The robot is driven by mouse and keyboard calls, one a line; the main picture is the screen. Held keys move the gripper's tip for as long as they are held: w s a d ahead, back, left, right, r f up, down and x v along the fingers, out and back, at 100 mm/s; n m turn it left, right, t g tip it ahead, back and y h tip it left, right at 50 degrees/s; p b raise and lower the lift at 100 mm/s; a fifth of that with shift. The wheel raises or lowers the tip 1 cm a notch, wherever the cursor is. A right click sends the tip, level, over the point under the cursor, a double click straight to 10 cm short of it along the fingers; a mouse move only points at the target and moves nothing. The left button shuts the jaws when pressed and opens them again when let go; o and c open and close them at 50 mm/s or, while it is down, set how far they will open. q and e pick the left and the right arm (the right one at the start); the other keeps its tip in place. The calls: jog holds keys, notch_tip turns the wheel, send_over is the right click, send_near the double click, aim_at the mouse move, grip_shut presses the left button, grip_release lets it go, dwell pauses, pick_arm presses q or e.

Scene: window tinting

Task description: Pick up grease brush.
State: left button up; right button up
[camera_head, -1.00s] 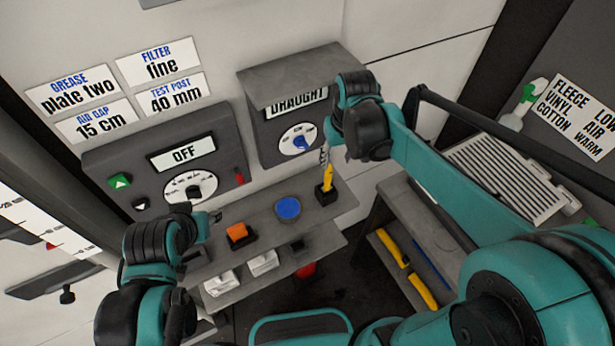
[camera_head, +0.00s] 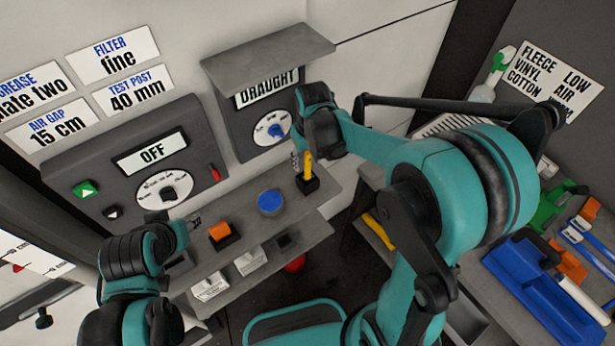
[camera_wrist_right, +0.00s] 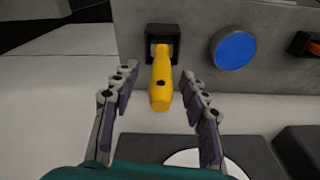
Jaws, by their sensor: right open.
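The grease brush is probably the yellow-handled tool (camera_head: 307,168) standing in a small black holder (camera_head: 308,185) on the grey shelf. In the right wrist view its yellow handle (camera_wrist_right: 160,85) points toward the camera, and its far end sits in the black holder (camera_wrist_right: 162,40). Any bristles are hidden. My right gripper (camera_head: 296,160) is at the handle, and in the right wrist view (camera_wrist_right: 162,88) its fingers are open, one on each side of the handle with gaps. My left gripper (camera_head: 195,222) is over the shelf's left part; its fingers are too small to judge.
The draught box (camera_head: 240,125) stands behind the right gripper, and the OFF panel (camera_head: 110,165) is at left. A blue tray (camera_head: 540,300) lies at far right.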

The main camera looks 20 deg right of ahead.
jog(key=shift+w+f, duration=0.1)
jog(key=shift+f, duration=0.65)
jog(key=shift+r, duration=0.1)
jog(key=shift+c, duration=0.8)
grip_shut()
